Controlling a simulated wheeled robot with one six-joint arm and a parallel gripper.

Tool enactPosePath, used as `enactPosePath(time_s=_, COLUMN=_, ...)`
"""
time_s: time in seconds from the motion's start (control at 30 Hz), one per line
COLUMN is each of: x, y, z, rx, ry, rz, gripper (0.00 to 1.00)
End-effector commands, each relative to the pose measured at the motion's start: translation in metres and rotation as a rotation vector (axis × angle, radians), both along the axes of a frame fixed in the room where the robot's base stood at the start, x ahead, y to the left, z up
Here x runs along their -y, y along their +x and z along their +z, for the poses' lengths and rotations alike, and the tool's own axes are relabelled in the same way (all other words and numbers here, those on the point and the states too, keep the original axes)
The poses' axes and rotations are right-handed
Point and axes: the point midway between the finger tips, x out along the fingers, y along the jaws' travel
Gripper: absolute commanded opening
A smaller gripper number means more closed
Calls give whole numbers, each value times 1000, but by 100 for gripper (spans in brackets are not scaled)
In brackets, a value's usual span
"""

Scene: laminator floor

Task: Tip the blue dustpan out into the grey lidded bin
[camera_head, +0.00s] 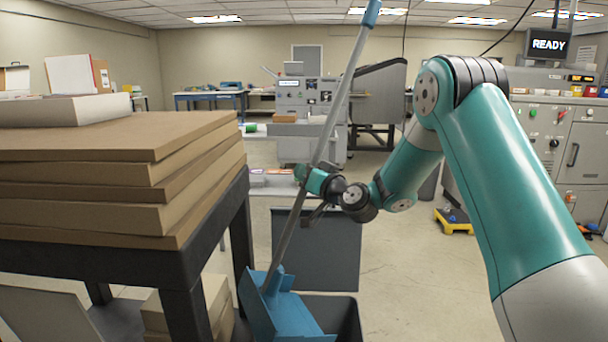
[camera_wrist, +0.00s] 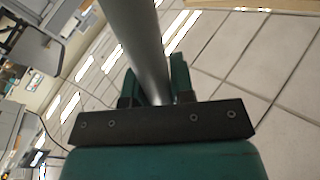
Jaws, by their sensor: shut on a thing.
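The blue dustpan (camera_head: 287,314) hangs at the lower end of a long grey handle (camera_head: 338,105) with a blue tip at the top. My gripper (camera_head: 312,190) is shut on the handle around its middle, and the handle leans with its top to the right. In the wrist view the grey handle (camera_wrist: 140,45) passes between my gripper's fingers (camera_wrist: 152,85). The grey bin (camera_head: 345,318) stands on the floor with its lid (camera_head: 318,255) standing up behind the opening. The dustpan is over the bin's left part. What lies in the pan or bin is hidden.
A dark table (camera_head: 200,265) with stacked brown boards (camera_head: 120,175) stands close on the left, beside the dustpan. Cartons (camera_head: 185,310) sit under it. A yellow item (camera_head: 454,222) lies on the floor at right. Open floor lies right of the bin.

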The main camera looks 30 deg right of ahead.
Motion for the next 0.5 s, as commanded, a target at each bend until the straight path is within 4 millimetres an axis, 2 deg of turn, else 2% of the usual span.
enactPosePath(time_s=0.23, x=-5, y=0, z=2, rx=2, ry=-7, rz=1, gripper=0)
enactPosePath(time_s=0.5, x=-32, y=1, z=3, rx=1, ry=-61, rz=2, gripper=0)
